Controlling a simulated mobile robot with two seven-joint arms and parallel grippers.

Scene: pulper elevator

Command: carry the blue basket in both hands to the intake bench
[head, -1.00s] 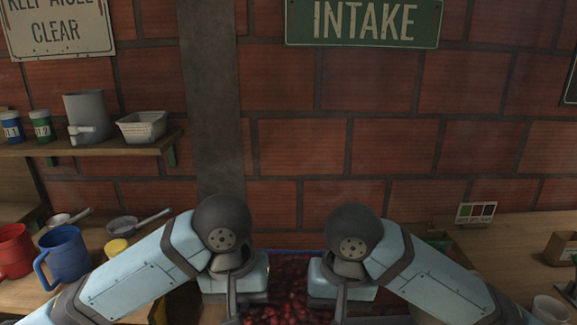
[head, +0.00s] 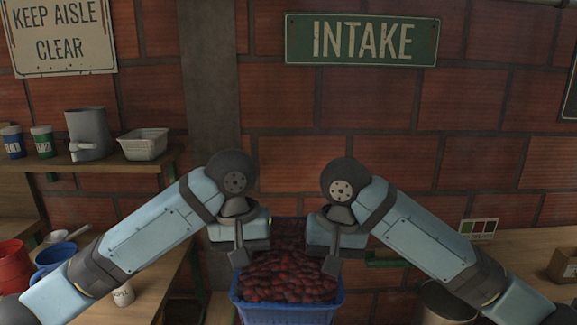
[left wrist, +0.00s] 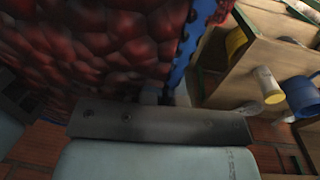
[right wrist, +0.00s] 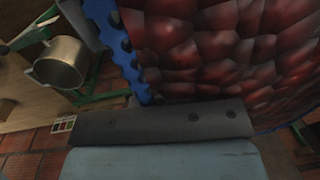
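The blue basket (head: 287,313), full of dark red fruit, hangs between my grippers in the head view, roughly level. My left gripper (head: 240,258) is at its left wall and my right gripper (head: 331,264) at its right wall. Both seem shut on the rim; the outer fingers are hidden. The blue rim runs up to the finger in the left wrist view (left wrist: 182,62) and in the right wrist view (right wrist: 125,60). A green INTAKE sign (head: 362,40) hangs on the brick wall ahead. A wooden bench (head: 522,252) is at the right, below and beyond it.
A metal pot (head: 440,302) is at lower right by my right arm. A shelf (head: 95,160) hangs at left.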

